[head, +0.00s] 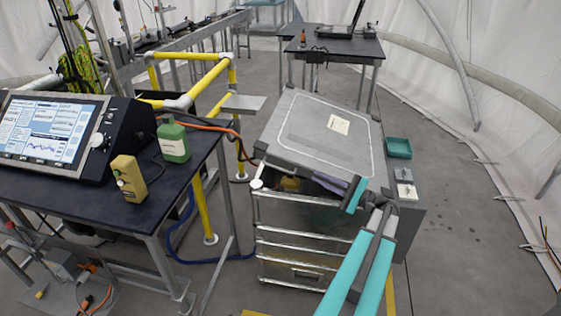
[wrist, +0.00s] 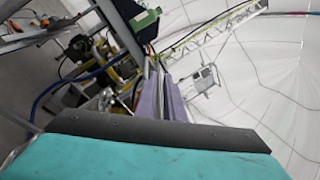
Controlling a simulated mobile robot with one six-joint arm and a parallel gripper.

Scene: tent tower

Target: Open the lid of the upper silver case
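The upper silver case (head: 261,205) stands right of the dark table in the head view. Its grey lid (head: 300,125), with a pale label on top, is tilted and slightly raised at the near edge. A dark gap with something yellow inside shows beneath that edge. My gripper (head: 325,180) is at the gap, with its lavender fingers under or against the lid's near edge; exact contact is hidden. In the wrist view the fingers (wrist: 163,90) lie close together with nothing visible between them. The lid cannot be made out in the wrist view.
A dark table (head: 70,200) at left holds a monitor (head: 45,130), a green bottle (head: 173,140) and a yellow handheld device (head: 129,178). Yellow railing (head: 208,78) stands behind it. A teal tray (head: 398,147) lies right of the case. Floor at right is clear.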

